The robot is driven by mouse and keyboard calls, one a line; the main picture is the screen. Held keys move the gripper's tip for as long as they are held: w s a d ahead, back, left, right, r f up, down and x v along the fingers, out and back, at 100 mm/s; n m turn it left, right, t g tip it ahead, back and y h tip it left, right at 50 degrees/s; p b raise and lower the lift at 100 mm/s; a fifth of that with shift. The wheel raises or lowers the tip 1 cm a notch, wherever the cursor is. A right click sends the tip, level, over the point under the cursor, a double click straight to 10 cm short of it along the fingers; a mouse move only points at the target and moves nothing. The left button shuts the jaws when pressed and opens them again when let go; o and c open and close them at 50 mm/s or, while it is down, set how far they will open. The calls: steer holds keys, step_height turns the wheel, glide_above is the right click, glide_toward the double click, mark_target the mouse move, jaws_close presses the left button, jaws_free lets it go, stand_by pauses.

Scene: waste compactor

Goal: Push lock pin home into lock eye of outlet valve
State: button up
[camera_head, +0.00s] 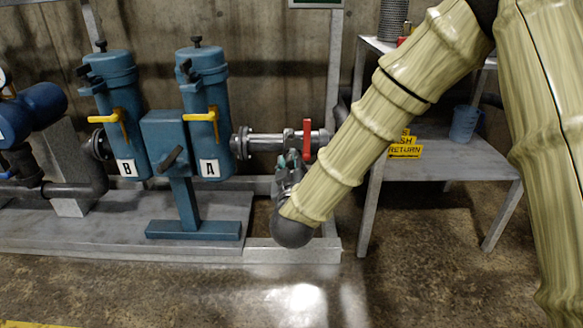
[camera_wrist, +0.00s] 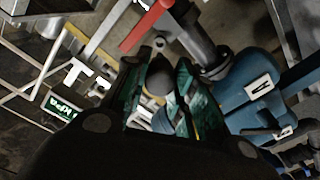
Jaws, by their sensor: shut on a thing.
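The outlet valve, with its red lever (camera_head: 307,138), sits on the grey pipe right of vessel A. The red lever also shows at the top of the wrist view (camera_wrist: 147,25). My gripper (camera_head: 291,160) is just below and left of that lever, against the pipe in the head view. In the wrist view my gripper (camera_wrist: 160,84) has its green-lined fingers on either side of a dark rounded knob, which looks like the head of the lock pin (camera_wrist: 159,78). Whether the pin touches the eye cannot be told.
Blue vessels A (camera_head: 206,110) and B (camera_head: 115,110) with yellow levers stand left of the valve. A grey shelf table (camera_head: 450,170) with a blue cup (camera_head: 465,123) and yellow signs (camera_head: 405,150) stands right. The floor in front is clear.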

steer(key=shift+p, duration=0.45)
steer(key=shift+w+p, duration=0.7)
steer(key=shift+w, duration=2.15)
steer(key=shift+p, duration=1.15)
steer(key=shift+w+p, duration=0.75)
steer(key=shift+w, duration=1.95)
stand_by(0.9)
